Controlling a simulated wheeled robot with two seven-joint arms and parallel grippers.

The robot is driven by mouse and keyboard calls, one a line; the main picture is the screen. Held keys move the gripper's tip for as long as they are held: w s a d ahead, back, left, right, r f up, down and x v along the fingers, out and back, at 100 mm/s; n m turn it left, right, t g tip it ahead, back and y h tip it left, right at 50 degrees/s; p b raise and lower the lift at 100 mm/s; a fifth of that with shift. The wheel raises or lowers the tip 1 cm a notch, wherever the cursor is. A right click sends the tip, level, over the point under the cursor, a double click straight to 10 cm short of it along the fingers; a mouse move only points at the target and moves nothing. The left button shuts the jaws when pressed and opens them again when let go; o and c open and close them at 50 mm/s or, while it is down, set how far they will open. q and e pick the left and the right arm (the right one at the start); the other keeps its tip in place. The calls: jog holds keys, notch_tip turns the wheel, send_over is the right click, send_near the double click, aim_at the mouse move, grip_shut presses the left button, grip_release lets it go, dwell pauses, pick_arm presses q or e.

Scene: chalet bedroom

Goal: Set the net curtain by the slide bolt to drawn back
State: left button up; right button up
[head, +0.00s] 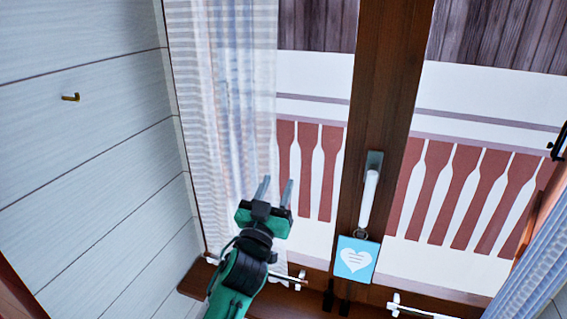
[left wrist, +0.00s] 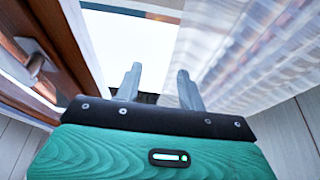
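A pale, see-through net curtain (head: 232,100) hangs at the left side of the window, with a striped part by the wall. It covers part of the left pane; the rest of that pane is bare. My left gripper (head: 275,184) is in front of its right edge, fingers pointing up and apart. In the left wrist view the gripper (left wrist: 158,75) is open, with nothing seen held between its fingers. The net curtain (left wrist: 250,60) is there on the right, behind or close to the right finger; I cannot tell whether they touch. I cannot surely identify the slide bolt.
A wooden window post (head: 390,100) carries a white handle (head: 369,195) with a blue heart sign (head: 356,259) hanging below. A brass hook (head: 70,97) is on the left wall. Another striped curtain (head: 535,275) hangs at lower right. A wooden sill runs below.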

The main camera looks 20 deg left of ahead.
aim_at(282, 173)
pick_arm(q)
jog(key=p+x, duration=0.1)
jog(key=x, duration=0.4)
jog(key=shift+w, duration=0.2)
grip_shut()
